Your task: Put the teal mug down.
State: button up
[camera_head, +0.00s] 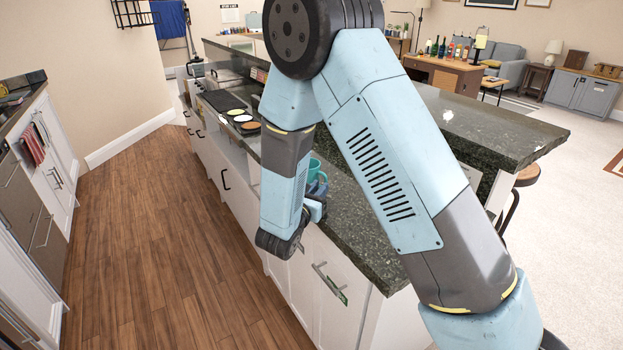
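The teal mug (314,168) shows in the head view just right of my forearm, over the lower dark granite counter. Only part of it is visible; my arm hides its left side. My gripper (318,184) is right at the mug, at its near lower side. The fingers are small and mostly hidden, so I cannot tell whether they are closed on the mug. I also cannot tell whether the mug's base touches the counter.
The lower granite counter (352,218) has bare room in front of the mug. A raised granite bar top (490,130) runs along its right side. A dark tray with round items (241,118) lies farther back. White drawers (322,290) face the wooden floor (150,240).

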aim_at(325, 180)
jog(key=shift+x, duration=3)
jog(key=shift+w+a, duration=0.1)
jog(key=shift+a, duration=0.05)
jog(key=shift+c, duration=0.2)
grip_shut()
